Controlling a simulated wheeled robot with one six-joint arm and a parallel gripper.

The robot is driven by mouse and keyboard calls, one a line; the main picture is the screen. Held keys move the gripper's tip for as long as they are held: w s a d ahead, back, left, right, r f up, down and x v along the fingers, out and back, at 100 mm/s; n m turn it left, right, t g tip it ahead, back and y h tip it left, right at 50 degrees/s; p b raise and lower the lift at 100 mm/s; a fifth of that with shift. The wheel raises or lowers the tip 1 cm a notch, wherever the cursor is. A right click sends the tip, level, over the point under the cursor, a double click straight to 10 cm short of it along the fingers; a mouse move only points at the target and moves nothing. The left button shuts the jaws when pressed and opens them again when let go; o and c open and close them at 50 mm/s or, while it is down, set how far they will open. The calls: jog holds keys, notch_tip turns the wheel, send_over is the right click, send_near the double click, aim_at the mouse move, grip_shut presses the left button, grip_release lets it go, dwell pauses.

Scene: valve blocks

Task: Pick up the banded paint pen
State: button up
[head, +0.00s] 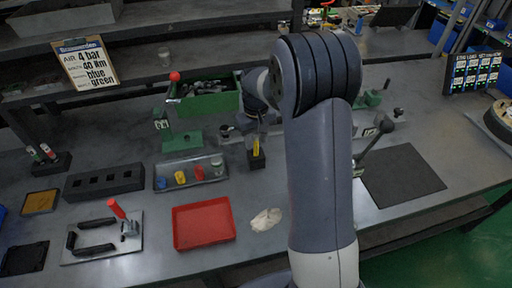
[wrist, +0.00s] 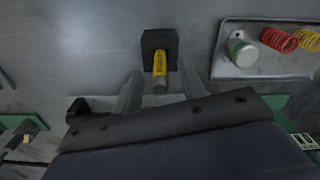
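A yellow pen (head: 256,147) with dark markings stands in a small black holder block (head: 258,161) on the bench, beside my arm in the head view. In the wrist view the yellow pen (wrist: 160,66) has a grey-brown end toward me, and its black block (wrist: 148,40) sits beyond it. My gripper (wrist: 161,80) is open, its fingers on either side of the pen's near end with gaps showing. I cannot tell its height above the pen. In the head view my arm partly hides the gripper.
A metal tray (head: 158,185) of small parts lies left of the pen, also in the wrist view (wrist: 240,70). A green fixture (head: 182,142) with a red-knobbed lever stands behind. A red tray (head: 203,240) and pale cloth (head: 266,220) lie in front. Two capped pens (head: 40,152) stand far left.

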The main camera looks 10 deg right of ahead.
notch_tip(320, 180, down, 2)
grip_shut()
dwell(0.5)
